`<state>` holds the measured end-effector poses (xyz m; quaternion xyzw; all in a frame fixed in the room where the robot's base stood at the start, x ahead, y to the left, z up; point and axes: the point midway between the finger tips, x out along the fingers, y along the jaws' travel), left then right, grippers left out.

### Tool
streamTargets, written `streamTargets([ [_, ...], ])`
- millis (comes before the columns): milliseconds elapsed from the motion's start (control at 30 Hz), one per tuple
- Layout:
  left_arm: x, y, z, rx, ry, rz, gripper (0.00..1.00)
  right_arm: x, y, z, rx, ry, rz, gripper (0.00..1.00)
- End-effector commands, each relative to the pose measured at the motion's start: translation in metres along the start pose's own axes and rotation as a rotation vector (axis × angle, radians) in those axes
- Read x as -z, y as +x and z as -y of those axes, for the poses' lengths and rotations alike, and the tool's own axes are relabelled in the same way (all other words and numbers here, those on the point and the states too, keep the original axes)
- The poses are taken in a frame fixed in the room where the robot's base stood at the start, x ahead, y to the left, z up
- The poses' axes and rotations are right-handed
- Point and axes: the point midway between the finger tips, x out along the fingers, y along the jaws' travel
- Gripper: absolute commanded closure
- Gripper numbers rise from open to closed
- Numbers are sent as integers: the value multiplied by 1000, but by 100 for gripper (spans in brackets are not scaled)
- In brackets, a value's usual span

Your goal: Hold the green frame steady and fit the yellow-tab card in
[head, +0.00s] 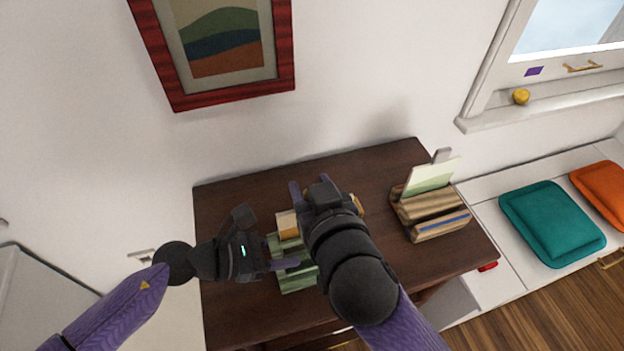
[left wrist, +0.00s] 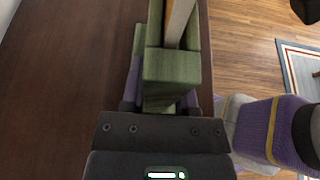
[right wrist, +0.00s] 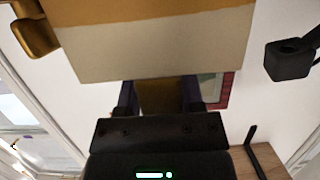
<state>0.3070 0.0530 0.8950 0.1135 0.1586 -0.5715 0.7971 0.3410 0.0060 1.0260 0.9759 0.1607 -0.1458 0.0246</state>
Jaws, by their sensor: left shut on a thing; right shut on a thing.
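The green frame (head: 296,282) stands on the dark wooden table. My left gripper (head: 284,265) is shut on it from the left; in the left wrist view a green block of the frame (left wrist: 172,72) sits between the purple fingers. My right gripper (head: 310,187) reaches over the frame's far end and is shut on the card. The card (head: 287,224) shows an orange-yellow part and a pale edge there. In the right wrist view the card (right wrist: 160,45) fills the top. In the left wrist view a pale edge lines up with the frame's slot; whether it is inside is unclear.
A striped wooden rack (head: 420,208) holding a green-and-cream card with a grey tab (head: 432,178) stands on the table's right. The dark table (head: 235,200) is bare at back left. A red-framed picture (head: 180,102) hangs on the wall behind.

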Motion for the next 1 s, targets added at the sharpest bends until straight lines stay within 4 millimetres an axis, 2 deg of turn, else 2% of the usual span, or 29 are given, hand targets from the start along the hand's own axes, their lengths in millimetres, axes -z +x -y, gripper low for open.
streamTargets([
  [1000,0,0,0,0,0,1,100,-39,12,0,-1,-1,0,100],
])
